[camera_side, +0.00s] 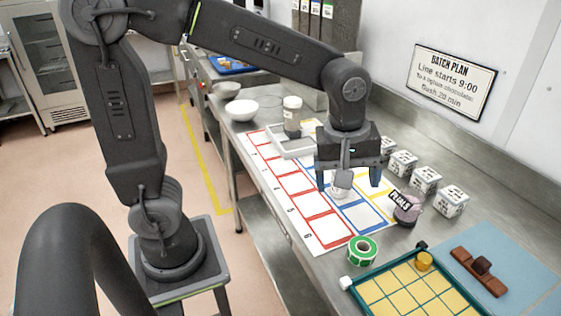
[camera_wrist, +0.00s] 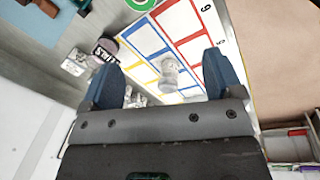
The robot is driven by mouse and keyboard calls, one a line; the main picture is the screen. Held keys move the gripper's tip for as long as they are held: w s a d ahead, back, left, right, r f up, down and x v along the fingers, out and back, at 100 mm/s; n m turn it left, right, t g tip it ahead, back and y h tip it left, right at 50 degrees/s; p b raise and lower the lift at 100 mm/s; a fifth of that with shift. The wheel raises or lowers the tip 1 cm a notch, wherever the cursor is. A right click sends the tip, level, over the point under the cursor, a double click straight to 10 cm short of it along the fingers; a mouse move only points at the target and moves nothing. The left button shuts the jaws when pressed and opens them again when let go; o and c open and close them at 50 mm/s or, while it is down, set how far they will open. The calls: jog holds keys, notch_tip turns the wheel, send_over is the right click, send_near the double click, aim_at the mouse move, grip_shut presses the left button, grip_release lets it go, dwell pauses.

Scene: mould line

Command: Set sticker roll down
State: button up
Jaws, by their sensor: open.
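The sticker roll (camera_side: 361,250), a green ring with a white inner core, lies at the front of the bench, between the marked sheet and the yellow tray. Part of it also shows at the top edge of the wrist view (camera_wrist: 141,4). My gripper (camera_side: 348,182) is open above the marked sheet, behind the roll and apart from it. In the wrist view, my gripper (camera_wrist: 163,76) has its two blue-grey fingers spread. A small pale jar (camera_wrist: 171,75) shows between them, standing on the sheet; I cannot tell that it is touched.
The sheet (camera_side: 326,232) has red, blue and yellow boxes. A dark-labelled jar (camera_side: 407,208) and several white printed cubes (camera_side: 425,180) stand to the right. A teal-framed yellow mould tray (camera_side: 405,288) and brown bars (camera_side: 480,270) on a blue mat are at front right. White bowls (camera_side: 242,109) stand farther back.

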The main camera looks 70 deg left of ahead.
jog(key=s+a+r+m+t, duration=0.1)
jog(key=s+a+m+t, duration=0.1)
jog(key=s+m, duration=0.3)
jog(key=s+a+r+m+t, duration=0.1)
jog(key=s+a+m+t, duration=0.1)
jog(key=s+a+m, duration=0.2)
jog(key=shift+s+a+r+m, duration=0.15)
jog(key=shift+s+r+m, duration=0.15)
jog(key=shift+s+m, duration=1.3)
jog(key=shift+w+m, duration=0.3)
jog(key=shift+w, duration=0.1)
